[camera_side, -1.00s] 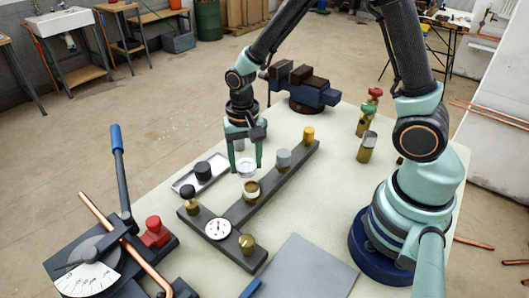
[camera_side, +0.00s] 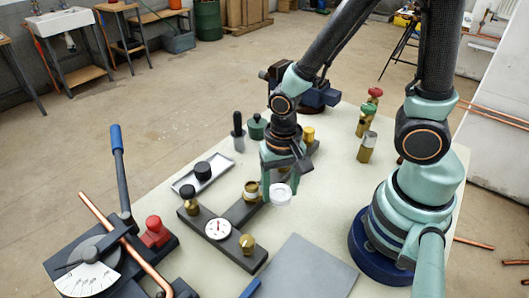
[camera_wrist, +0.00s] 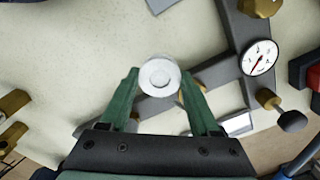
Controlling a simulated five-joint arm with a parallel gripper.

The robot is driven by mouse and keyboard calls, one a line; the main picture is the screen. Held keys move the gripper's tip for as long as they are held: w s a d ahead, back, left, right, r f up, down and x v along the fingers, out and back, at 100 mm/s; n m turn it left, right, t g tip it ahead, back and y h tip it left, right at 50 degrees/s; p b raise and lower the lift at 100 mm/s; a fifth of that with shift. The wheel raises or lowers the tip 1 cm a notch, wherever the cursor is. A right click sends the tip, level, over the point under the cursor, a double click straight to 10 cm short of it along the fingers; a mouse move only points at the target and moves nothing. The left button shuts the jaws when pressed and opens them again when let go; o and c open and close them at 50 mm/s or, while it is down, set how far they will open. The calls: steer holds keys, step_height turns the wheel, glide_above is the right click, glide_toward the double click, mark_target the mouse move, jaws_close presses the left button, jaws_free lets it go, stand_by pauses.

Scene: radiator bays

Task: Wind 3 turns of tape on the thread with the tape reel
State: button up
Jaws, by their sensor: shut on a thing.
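The tape reel (camera_side: 281,195) is a small white disc with a hub. My gripper (camera_side: 276,182) is shut on it, and the wrist view shows the reel (camera_wrist: 159,75) between the green fingertips (camera_wrist: 160,82). The reel is to the right of a short brass fitting (camera_side: 251,187) on the dark cross-shaped manifold (camera_side: 242,213), and looks apart from it. This fitting may carry the thread; the thread itself is too small to make out. The grey cylinder on the manifold is hidden behind my gripper.
A dial gauge (camera_side: 218,229) and brass valves (camera_side: 247,243) sit on the manifold. A tray with a black knob (camera_side: 203,171) lies to the left. Several brass valves (camera_side: 367,147) stand at the right. A grey sheet (camera_side: 302,270) lies in front. A pipe bender (camera_side: 92,262) is at the left.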

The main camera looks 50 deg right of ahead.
steer(key=shift+s+a, duration=0.25)
steer(key=shift+a, duration=0.5)
steer(key=shift+d+r, duration=0.1)
steer(key=shift+r, duration=4.2)
